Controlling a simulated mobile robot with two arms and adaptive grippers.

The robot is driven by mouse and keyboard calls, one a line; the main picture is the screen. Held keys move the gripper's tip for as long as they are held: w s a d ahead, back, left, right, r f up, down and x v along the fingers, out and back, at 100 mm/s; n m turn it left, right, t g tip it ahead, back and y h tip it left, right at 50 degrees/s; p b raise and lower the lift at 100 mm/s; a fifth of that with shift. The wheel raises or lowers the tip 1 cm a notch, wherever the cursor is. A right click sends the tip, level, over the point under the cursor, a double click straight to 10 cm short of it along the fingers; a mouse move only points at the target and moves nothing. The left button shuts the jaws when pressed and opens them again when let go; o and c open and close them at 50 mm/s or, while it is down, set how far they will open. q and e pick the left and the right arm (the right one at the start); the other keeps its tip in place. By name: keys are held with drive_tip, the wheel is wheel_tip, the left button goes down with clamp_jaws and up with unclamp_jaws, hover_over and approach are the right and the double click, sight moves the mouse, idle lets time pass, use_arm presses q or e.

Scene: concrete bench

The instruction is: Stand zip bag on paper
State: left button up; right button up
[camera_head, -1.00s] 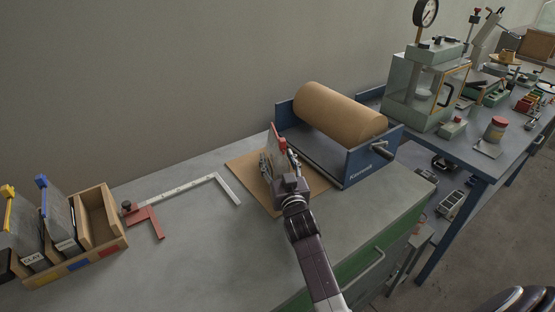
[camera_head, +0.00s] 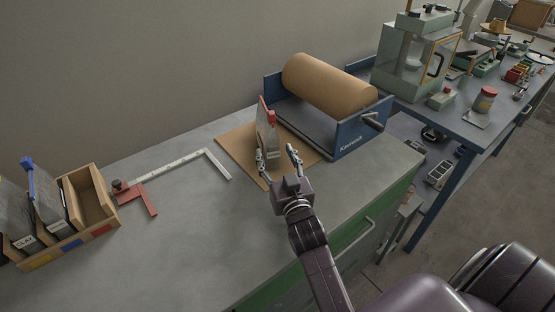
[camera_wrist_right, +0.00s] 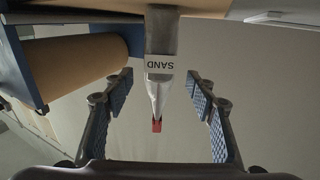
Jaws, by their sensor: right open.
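A grey zip bag (camera_head: 266,139) with a red clip at its top stands upright on the brown paper sheet (camera_head: 236,145) in front of the roll holder. In the right wrist view the bag (camera_wrist_right: 159,85) carries a label reading SAND and appears between and beyond the fingers. My right gripper (camera_head: 277,156) is open, just in front of the bag and apart from it. Its two fingers show on either side in the right wrist view (camera_wrist_right: 160,110). My left gripper is not in view.
A blue holder (camera_head: 351,136) with a brown paper roll (camera_head: 328,82) stands right behind the sheet. A metal square (camera_head: 216,162) with a red base lies to the left. A wooden rack (camera_head: 98,178) holds other bags at far left. The bench front is clear.

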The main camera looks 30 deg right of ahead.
drive_tip(key=shift+v, duration=1)
drive_tip(key=shift+r, duration=0.1)
